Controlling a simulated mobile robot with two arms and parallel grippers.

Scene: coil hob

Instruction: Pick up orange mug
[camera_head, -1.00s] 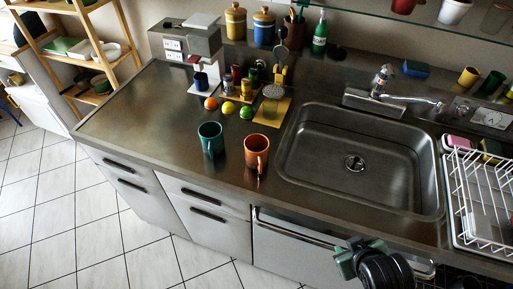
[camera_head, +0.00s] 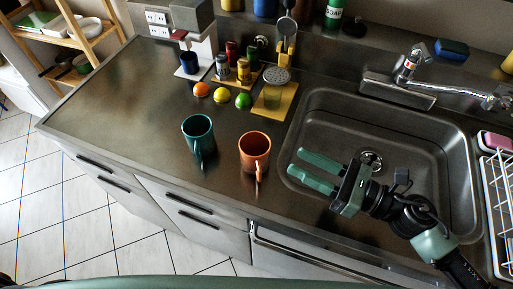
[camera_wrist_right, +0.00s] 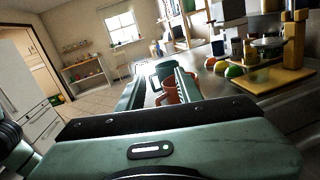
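The orange mug (camera_head: 254,150) stands upright on the steel counter, left of the sink, its handle toward the front edge. In the right wrist view the orange mug (camera_wrist_right: 171,92) shows ahead, between the finger lines. My right gripper (camera_head: 293,162) is open and empty over the sink's left part, fingers pointing left toward the mug, with a gap between. Its green fingers also show in the right wrist view (camera_wrist_right: 158,88). A teal mug (camera_head: 198,136) stands left of the orange one, and behind it in the wrist view (camera_wrist_right: 166,69). My left gripper is out of view.
The sink (camera_head: 438,150) lies right of the mugs. Orange, yellow and green balls (camera_head: 222,95) sit behind them, near a yellow board (camera_head: 272,108). A dish rack (camera_head: 494,200) is at the far right. The counter's left part (camera_head: 115,105) is clear.

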